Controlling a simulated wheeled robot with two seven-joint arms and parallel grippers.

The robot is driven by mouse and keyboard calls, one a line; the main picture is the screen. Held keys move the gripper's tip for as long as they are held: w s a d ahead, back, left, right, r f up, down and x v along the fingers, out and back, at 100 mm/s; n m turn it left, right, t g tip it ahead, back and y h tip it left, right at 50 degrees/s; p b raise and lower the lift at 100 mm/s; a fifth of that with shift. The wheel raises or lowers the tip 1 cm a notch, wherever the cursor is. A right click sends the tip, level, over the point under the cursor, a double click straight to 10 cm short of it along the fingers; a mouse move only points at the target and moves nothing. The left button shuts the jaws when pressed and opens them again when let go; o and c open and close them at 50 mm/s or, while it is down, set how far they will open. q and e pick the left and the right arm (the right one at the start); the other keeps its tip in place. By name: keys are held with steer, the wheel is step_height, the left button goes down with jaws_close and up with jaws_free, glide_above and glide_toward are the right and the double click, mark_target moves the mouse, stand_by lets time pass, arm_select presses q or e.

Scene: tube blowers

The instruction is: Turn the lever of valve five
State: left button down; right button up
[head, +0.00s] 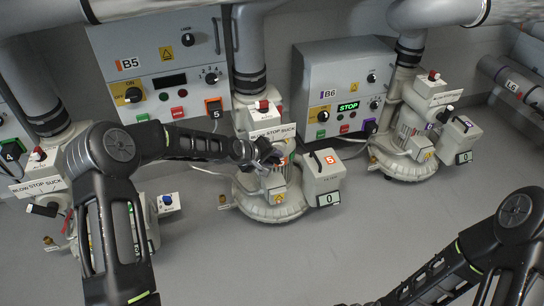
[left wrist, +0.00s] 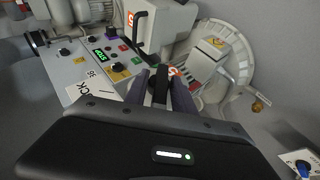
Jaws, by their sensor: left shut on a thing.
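The blower marked 5 (head: 285,200) stands in the middle of the head view, with a grey box labelled 5 (head: 322,172) on its right side and a "0" tag below. A "BLOW STOP SUCK" plate (head: 272,133) sits on its top. My left gripper (head: 268,160) reaches in front of the blower just under this plate. In the left wrist view, my two fingers (left wrist: 166,88) are shut on the black lever handle (left wrist: 159,84). The lever's exact angle is hidden by the gripper. My right gripper is out of view; only part of my right arm shows at lower right.
Control box B5 (head: 160,65) hangs behind to the left, and control box B6 (head: 345,90), showing STOP, to the right. Similar blowers stand on the right (head: 408,140) and at left, partly behind my left arm. The grey floor in front is mostly clear.

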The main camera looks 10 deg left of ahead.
arm_select(q)
steer(key=shift+d+r+p, duration=0.15)
steer(key=shift+r+p, duration=0.15)
steer(key=shift+p, duration=0.05)
steer(key=y+p, duration=0.1)
steer(key=g+y+p, duration=0.1)
steer(key=p, duration=0.1)
steer(key=m+g+p, duration=0.1)
steer(key=p, duration=0.1)
steer(key=shift+w+d+r+y, duration=0.2)
steer(key=shift+d+r+y, duration=0.1)
steer(key=shift+y, duration=0.1)
steer(key=shift+f+g+y+p, duration=0.15)
steer(key=shift+g+y+p, duration=0.35)
steer(key=shift+y+p, duration=0.2)
steer(key=shift+w+d+f+g+y, duration=0.1)
steer(key=shift+w+f+g+y, duration=0.05)
steer(key=shift+g+y, duration=0.3)
steer(key=shift+m+g+y, duration=0.25)
steer(key=shift+m+y, duration=0.15)
steer(key=shift+y, duration=0.25)
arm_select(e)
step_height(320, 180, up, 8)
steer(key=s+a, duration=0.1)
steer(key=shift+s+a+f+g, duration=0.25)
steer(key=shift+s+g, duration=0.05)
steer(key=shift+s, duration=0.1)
arm_select(q)
steer(key=c, duration=1.4)
jaws_free()
